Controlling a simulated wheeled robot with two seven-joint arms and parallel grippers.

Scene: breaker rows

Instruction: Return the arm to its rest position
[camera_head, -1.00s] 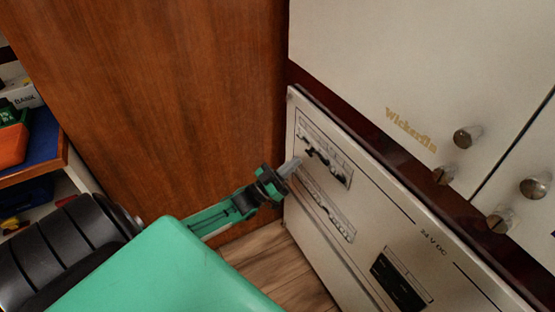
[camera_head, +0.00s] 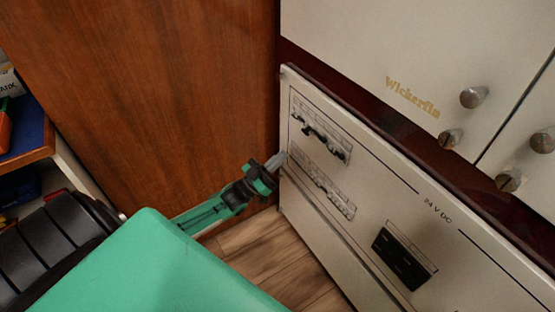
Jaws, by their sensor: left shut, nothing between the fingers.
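My left arm comes in from the lower left, with a green link and a black joint. My left gripper (camera_head: 277,161) is shut and empty, its grey fingertips close to the left edge of the cream breaker panel (camera_head: 363,180). I cannot tell whether the tips touch the panel. The upper breaker row (camera_head: 320,134) has black switches, and the lower breaker row (camera_head: 324,181) sits beneath it, just right of the fingertips. My right gripper does not show.
A wooden wall (camera_head: 150,90) stands behind the arm. White cabinet doors (camera_head: 400,50) with round metal knobs are above the panel. A black socket block (camera_head: 402,257) is at the panel's lower right. A shelf (camera_head: 28,157) with items is at the left. Wood floor shows below.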

